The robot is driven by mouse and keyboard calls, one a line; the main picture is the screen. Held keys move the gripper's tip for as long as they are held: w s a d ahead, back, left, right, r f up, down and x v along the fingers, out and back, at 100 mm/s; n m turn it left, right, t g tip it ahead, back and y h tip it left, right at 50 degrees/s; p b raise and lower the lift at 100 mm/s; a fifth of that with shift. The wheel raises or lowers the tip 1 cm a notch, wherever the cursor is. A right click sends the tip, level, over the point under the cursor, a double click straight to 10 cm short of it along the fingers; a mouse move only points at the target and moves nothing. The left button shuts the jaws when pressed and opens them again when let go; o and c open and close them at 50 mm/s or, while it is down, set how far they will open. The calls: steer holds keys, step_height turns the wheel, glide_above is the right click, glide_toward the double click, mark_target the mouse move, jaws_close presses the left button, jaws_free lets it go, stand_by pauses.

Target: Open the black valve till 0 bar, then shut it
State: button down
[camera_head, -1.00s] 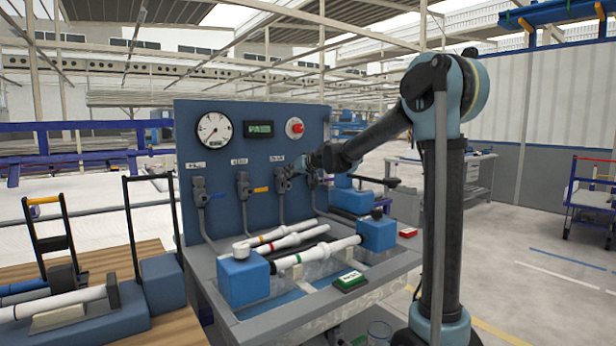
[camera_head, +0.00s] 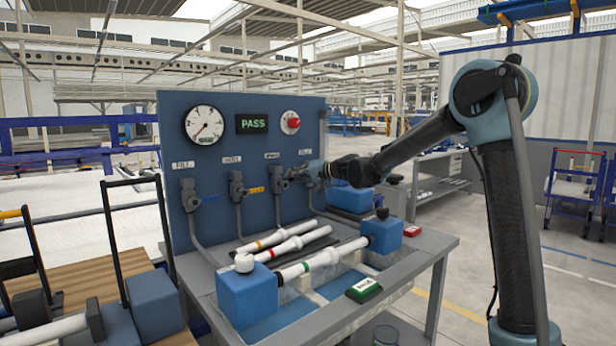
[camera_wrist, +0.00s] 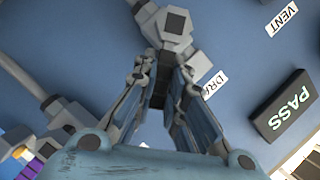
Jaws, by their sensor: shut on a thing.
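The black valve is the third from the left on the blue panel; its grey body (camera_head: 276,184) also shows at the top of the wrist view (camera_wrist: 168,28). Its black handle (camera_wrist: 161,72) runs from the body between my fingers. My gripper (camera_wrist: 160,90) is shut on this handle; in the head view my gripper (camera_head: 291,173) covers most of the handle, so its exact angle is unclear there. The round pressure gauge (camera_head: 204,125) has its needle toward the lower left, with figures too small to read. The display (camera_head: 252,124) reads PASS.
Valves with blue (camera_head: 209,199) and yellow (camera_head: 256,190) handles stand to the left. A red button (camera_head: 290,122) is on the panel.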

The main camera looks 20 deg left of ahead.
steer(key=shift+w+d+f+m+g+y, duration=0.1)
steer(key=shift+w+d+f+m+y, duration=0.1)
steer(key=shift+f+m+y, duration=0.55)
steer(key=shift+w+d+f+m+g+y, duration=0.1)
steer(key=shift+w+f+m, duration=0.2)
steer(key=shift+m, duration=0.9)
steer(key=shift+w+d+f+m+g+y, duration=0.15)
steer(key=shift+f+m+y, duration=0.3)
steer(key=shift+m, duration=0.5)
steer(key=shift+f, duration=0.15)
steer(key=c, duration=1.6)
jaws_free()
steer(key=s+d, duration=0.1)
steer(key=d, duration=1.1)
steer(key=shift+s, duration=0.15)
steer(key=shift+a+f, duration=0.1)
